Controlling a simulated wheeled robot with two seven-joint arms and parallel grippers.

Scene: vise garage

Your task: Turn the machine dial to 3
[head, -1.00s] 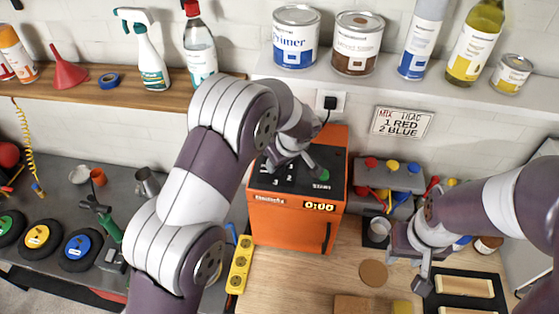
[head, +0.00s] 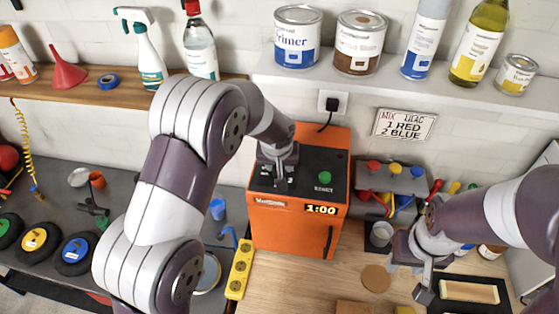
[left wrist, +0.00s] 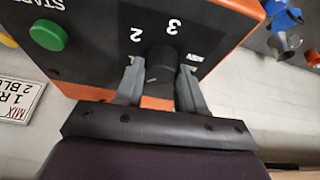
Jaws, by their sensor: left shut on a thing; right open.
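The orange machine (head: 290,235) stands on the bench against the wall, with a black top panel. Its display (head: 321,210) reads 1:00. The green start button (head: 326,179) is on the panel's right side. My left gripper (head: 277,182) is over the panel's left part and hides the dial in the head view. In the left wrist view, my left gripper (left wrist: 160,88) is shut on the black dial (left wrist: 161,60), a finger on each side; the marks 2 and 3 show beside it. My right gripper (head: 416,275) is open and empty above the bench's right part.
A yellow power strip (head: 240,268) lies left of the machine. A rack (head: 392,180) with coloured knobs, a metal cup (head: 381,233) and a round brown disc (head: 375,278) are to the right. A shelf (head: 420,97) with cans and bottles hangs above.

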